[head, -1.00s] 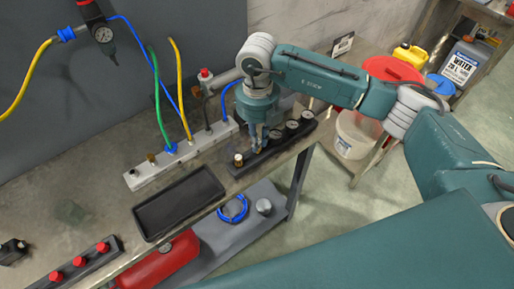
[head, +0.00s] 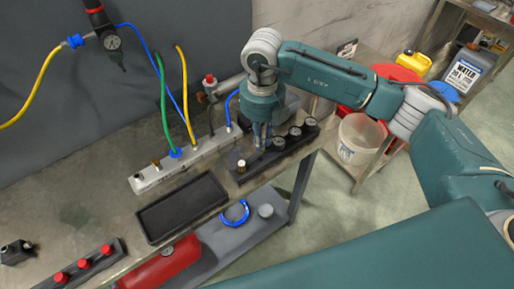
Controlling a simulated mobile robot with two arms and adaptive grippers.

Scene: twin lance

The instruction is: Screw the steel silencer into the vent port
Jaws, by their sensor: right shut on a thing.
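The pale manifold bar (head: 200,152) lies to the left with blue, green and yellow hoses plugged in. At its left end are a small dark port (head: 138,177) and a brass fitting (head: 157,163). I cannot tell for sure which opening is the vent port. My left gripper is not in view.
A black empty tray (head: 182,207) lies in front of the manifold. A block with red knobs (head: 83,264) is at the front left. Hoses rise behind the manifold. Below the bench are a red tank (head: 165,262) and a blue coil (head: 234,212).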

